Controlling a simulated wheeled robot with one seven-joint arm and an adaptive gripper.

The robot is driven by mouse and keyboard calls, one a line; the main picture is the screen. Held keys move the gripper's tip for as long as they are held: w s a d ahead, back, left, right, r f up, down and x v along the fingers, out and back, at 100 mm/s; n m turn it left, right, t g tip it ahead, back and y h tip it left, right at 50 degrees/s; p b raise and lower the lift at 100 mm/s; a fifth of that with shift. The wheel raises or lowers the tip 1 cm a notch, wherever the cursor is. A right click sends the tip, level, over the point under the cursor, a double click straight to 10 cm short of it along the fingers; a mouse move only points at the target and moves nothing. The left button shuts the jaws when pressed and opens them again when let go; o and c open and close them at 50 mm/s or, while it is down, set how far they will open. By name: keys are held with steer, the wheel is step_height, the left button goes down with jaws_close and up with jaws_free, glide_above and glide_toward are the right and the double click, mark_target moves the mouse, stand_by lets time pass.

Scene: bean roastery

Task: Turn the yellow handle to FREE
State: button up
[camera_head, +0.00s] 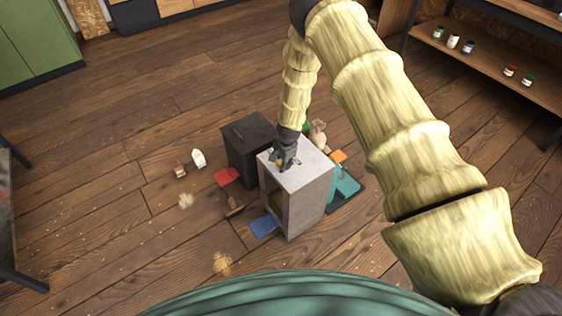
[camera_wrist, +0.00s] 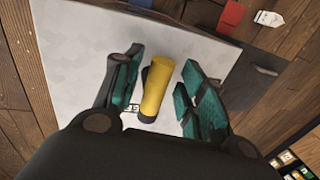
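The yellow handle (camera_wrist: 156,88) stands out from the pale top of the grey box (camera_head: 305,178); in the wrist view that top (camera_wrist: 68,60) lies below my gripper. My gripper (camera_wrist: 158,88) is open, with one teal-padded finger on each side of the handle. A narrow gap shows on both sides, clearest on the right. Part of a label (camera_wrist: 132,107) with a letter like E shows beside the handle's base; the rest is hidden. In the head view my gripper (camera_head: 285,160) is over the box top and mostly covers the handle.
A shelf with small jars (camera_head: 490,62) is at upper right. The floor at left is mostly clear.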

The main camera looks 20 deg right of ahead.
steer(key=shift+r, duration=0.1)
step_height(320, 180, up, 12)
steer(key=s, duration=0.2)
steer(key=shift+s+d+f, duration=0.15)
steer(key=shift+d+f, duration=0.05)
steer(key=shift+d, duration=0.2)
stand_by(0.5)
steer(key=s+d+f+n+g+h+p, duration=0.1)
steer(key=s+d+f+n, duration=0.3)
steer(key=s, duration=0.8)
steer(key=s+a+f+n+h+p, duration=0.1)
steer(key=s+f+n, duration=0.35)
steer(key=s, duration=0.75)
steer(key=s+a+n, duration=0.1)
steer(key=s+n, duration=0.1)
steer(key=s, duration=0.9)
steer(key=s+a+r+n+g+y+p, duration=0.1)
steer(key=s+n, duration=0.2)
steer(key=s, duration=0.8)
steer(key=shift+a, duration=0.3)
steer(key=shift+r, duration=0.1)
